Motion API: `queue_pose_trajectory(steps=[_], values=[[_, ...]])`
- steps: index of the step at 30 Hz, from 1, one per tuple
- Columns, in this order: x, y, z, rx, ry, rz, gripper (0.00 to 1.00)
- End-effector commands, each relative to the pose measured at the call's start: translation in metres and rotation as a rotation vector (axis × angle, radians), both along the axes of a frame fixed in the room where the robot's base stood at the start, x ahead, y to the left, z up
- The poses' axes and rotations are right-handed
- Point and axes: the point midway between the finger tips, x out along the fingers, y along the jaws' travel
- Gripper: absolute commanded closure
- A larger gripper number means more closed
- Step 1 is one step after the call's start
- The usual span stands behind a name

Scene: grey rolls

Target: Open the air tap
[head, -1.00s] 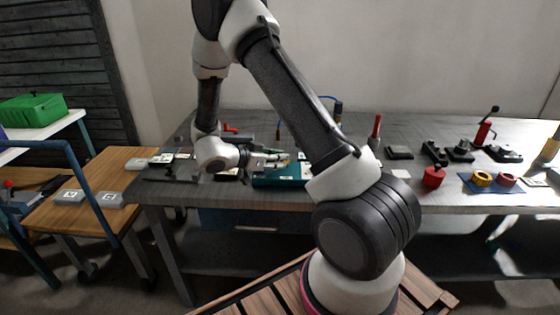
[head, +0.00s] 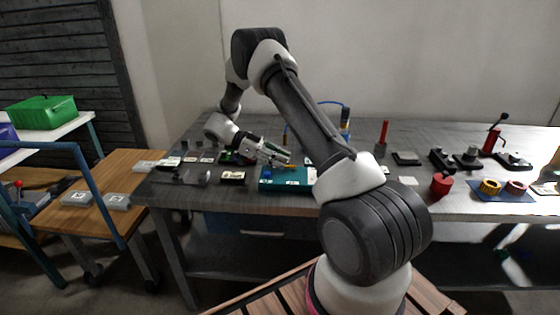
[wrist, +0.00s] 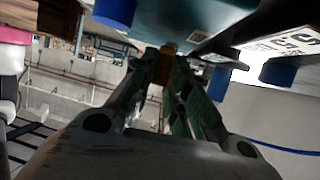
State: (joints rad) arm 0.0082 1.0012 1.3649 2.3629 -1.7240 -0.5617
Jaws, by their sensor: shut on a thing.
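A teal box (head: 287,183) stands near the front edge of the workbench. A small orange-yellow piece (head: 291,167) shows at its top, and I take it for the tap's handle. My gripper (head: 287,161) reaches down to it from the left, over the box. In the wrist view, my fingertips (wrist: 168,58) are closed on the orange piece (wrist: 167,49), just beside the teal surface (wrist: 190,14). The fingers hide part of the piece, so its exact turn is hard to tell.
Blue knobs (wrist: 278,72) stick out near the fingers in the wrist view. A dark tray (head: 233,177) lies left of the teal box. A red post (head: 383,133) and a red block (head: 441,184) stand to the right.

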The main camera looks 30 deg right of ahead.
Motion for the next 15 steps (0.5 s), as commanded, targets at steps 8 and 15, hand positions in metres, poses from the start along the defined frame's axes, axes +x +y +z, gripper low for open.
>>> queue_pose_trajectory(steps=[8, 15], values=[[0.0015, -0.0019, -0.0002, 0.000, 0.004, -0.072, 1.00], [0.0016, -0.0021, -0.0004, -0.001, 0.005, -0.082, 1.00]])
